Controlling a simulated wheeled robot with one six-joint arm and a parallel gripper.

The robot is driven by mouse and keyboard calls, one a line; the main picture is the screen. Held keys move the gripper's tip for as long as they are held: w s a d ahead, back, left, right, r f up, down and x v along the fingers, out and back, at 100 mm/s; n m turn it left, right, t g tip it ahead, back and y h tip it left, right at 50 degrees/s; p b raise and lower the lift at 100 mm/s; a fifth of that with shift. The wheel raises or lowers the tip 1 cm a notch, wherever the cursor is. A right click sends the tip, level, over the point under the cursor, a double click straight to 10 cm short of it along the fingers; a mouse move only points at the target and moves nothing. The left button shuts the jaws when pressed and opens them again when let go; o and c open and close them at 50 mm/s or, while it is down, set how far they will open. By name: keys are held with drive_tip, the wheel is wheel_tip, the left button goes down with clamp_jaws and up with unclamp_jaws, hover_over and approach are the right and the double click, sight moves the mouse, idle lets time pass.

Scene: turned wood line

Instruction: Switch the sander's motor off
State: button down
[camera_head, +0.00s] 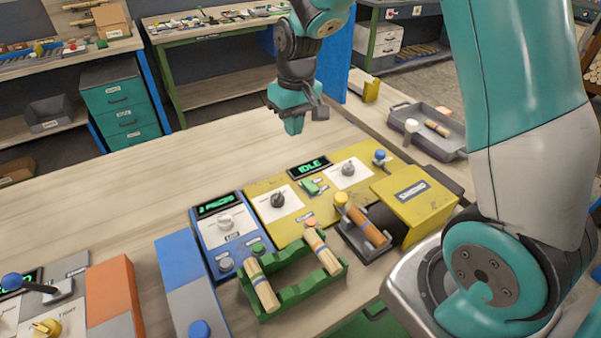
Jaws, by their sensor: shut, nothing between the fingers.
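The yellow sander panel (262,208) lies on the bench at the centre right. Its display (309,166) reads IDLE in green. It carries a dark knob (278,200) on a white dial plate, a grey knob (348,169) on another, a green switch (311,187) between them, and a blue-topped control (380,156) at the far right. A yellow box (414,200) with a dark label sits at its right end. My gripper (293,124) is shut and empty, pointing down above the bench behind the panel, apart from every control. The small lettering is unreadable.
A blue panel (222,232) with a green display adjoins on the left. A green rack (304,288) holds turned wooden pieces in front, beside a wooden piece in a dark holder (350,235). A grey tray (445,143) stands at the right. The bench behind the panels is clear.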

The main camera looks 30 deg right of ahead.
drive_tip(key=m, duration=0.1)
hover_over(301, 180)
wheel_tip(301, 180, down, 4)
drive_tip(key=shift+d+f+h, duration=0.15)
drive_tip(key=shift+h, duration=0.25)
wheel_tip(301, 180, down, 13)
drive_tip(key=p, duration=0.3)
drive_tip(key=shift+p, duration=0.4)
drive_tip(key=shift+f, duration=0.5)
